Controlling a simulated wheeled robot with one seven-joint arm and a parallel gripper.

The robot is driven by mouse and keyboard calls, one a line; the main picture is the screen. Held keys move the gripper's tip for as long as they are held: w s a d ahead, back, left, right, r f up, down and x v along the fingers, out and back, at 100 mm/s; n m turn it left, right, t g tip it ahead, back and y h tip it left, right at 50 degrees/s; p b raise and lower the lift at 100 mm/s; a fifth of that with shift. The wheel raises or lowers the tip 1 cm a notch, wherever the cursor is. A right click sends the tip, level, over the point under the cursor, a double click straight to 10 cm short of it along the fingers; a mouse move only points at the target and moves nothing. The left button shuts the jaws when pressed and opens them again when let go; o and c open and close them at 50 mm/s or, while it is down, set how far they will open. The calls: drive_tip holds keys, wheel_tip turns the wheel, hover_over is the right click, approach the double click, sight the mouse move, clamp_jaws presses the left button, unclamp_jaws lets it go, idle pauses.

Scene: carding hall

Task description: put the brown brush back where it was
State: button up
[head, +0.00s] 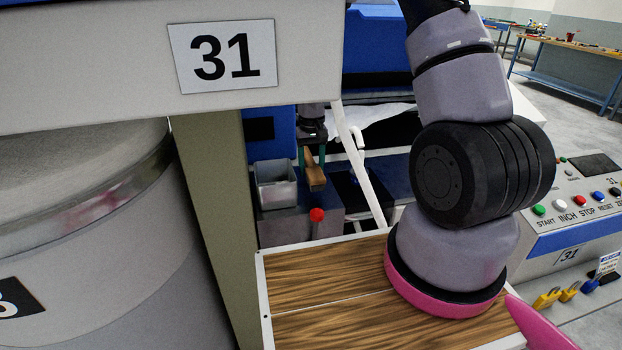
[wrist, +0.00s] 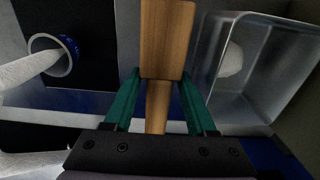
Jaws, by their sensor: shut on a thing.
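The brown brush (wrist: 167,42) shows in the wrist view as a wooden block with a narrower handle. My gripper (wrist: 160,80) is shut on it, with a green finger on each side. The block points away from the gripper, and the handle runs back toward the palm. In the head view the brush (head: 316,178) hangs from my gripper (head: 312,156), just right of a grey metal bin. Bristles are not visible. I cannot tell whether the brush touches the surface below.
The open metal bin (head: 276,186) holds something pale, seen in its wrist view (wrist: 208,72). A red knob (head: 316,214) stands in front. A wood-grained top (head: 320,281) and a button panel (head: 575,208) are nearer.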

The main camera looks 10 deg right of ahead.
drive_tip(key=shift+f, duration=1.95)
drive_tip(key=shift+f, duration=0.15)
drive_tip(key=o, duration=1.2)
